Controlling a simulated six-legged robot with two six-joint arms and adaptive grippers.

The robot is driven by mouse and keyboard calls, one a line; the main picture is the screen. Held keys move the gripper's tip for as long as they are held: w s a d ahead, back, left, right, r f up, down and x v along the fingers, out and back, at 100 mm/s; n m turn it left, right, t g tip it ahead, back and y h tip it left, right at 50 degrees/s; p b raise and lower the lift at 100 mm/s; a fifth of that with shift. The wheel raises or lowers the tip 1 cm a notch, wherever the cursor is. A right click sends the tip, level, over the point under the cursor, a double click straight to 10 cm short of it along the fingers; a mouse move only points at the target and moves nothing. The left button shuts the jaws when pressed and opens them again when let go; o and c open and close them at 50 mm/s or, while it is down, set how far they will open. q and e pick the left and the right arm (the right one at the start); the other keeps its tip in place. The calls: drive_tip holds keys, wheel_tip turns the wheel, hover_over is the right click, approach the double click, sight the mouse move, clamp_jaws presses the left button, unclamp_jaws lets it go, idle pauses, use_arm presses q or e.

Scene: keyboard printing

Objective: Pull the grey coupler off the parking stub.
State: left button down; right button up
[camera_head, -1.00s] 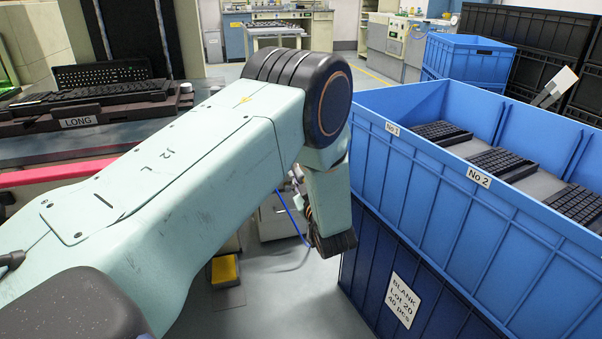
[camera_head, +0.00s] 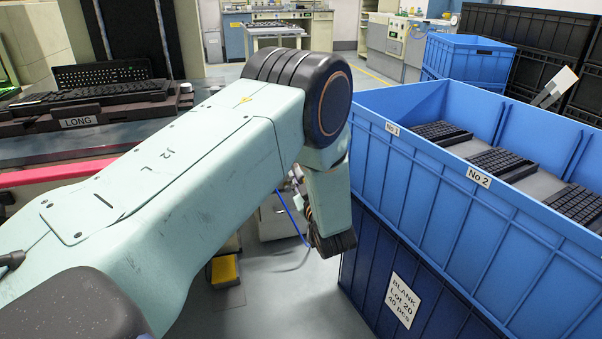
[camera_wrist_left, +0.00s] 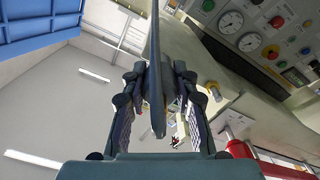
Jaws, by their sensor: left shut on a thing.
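My left gripper (camera_wrist_left: 155,82) shows in the left wrist view with a finger on each side of a long, smooth grey piece (camera_wrist_left: 156,105), which looks like the coupler. The gripper is shut on it. In the head view my left arm reaches in from the left and bends down at the wrist, and its own links hide most of the gripper. A thin blue hose (camera_head: 291,212) hangs beside the wrist. I cannot make out the parking stub or whether the coupler is still seated on it. My right gripper is not in view.
Blue crates (camera_head: 415,180) with black keyboards stand close to the right of my wrist. A bench (camera_head: 90,140) with keyboards is at left. A yellow pedal (camera_head: 224,270) lies on the floor. A panel with gauges (camera_wrist_left: 245,30) is near the gripper.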

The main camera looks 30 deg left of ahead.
use_arm(q)
drive_tip(key=shift+d, duration=0.1)
drive_tip(key=shift+s+d+f, duration=0.1)
drive_tip(key=shift+s+d+r+p, duration=0.2)
drive_tip(key=shift+s+d+p, duration=0.2)
drive_tip(key=shift+s+d, duration=0.1)
drive_tip(key=shift+p+v, duration=0.45)
drive_tip(key=shift+v, duration=0.45)
drive_tip(key=shift+f, duration=0.15)
